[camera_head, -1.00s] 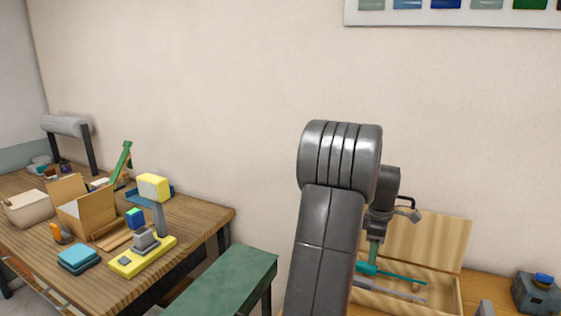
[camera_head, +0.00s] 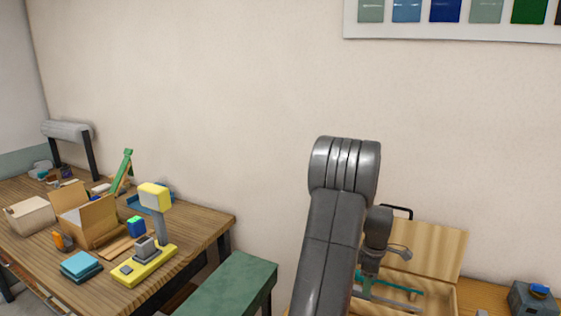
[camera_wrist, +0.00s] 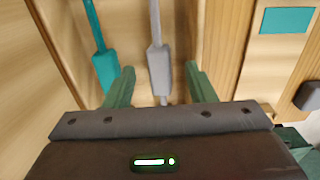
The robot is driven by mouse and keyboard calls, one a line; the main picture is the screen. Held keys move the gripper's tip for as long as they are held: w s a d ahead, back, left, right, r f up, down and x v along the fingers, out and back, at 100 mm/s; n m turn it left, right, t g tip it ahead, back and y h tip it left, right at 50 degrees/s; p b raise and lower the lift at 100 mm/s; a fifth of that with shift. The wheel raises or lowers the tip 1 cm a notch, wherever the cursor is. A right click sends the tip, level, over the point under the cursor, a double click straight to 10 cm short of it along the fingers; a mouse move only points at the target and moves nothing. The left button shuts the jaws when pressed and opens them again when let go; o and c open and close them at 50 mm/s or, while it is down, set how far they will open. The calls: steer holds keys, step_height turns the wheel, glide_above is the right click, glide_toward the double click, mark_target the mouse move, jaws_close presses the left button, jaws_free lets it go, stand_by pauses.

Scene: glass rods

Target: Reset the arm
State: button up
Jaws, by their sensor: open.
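My gripper (camera_wrist: 160,88) is open, with its two green fingers apart in the wrist view. A grey rod with a thick grey handle (camera_wrist: 159,72) shows between and beyond the fingers; I cannot tell whether they touch it. A teal rod with a thick handle (camera_wrist: 105,70) lies to the left of the left finger. Both are in an open wooden box (camera_wrist: 222,50). In the head view, the box's raised lid (camera_head: 430,248) stands behind my wrist, and the teal rod (camera_head: 405,288) shows inside. My arm hides part of the box and most of the gripper there.
A blue-grey block with a blue top (camera_head: 536,296) stands right of the box. A green bench (camera_head: 235,285) is left of my arm. A wooden table (camera_head: 195,228) at the left holds a cardboard box (camera_head: 88,222), a yellow-based device (camera_head: 145,268) and small items.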

step_height(320, 180, up, 4)
steer(key=shift+p, duration=0.85)
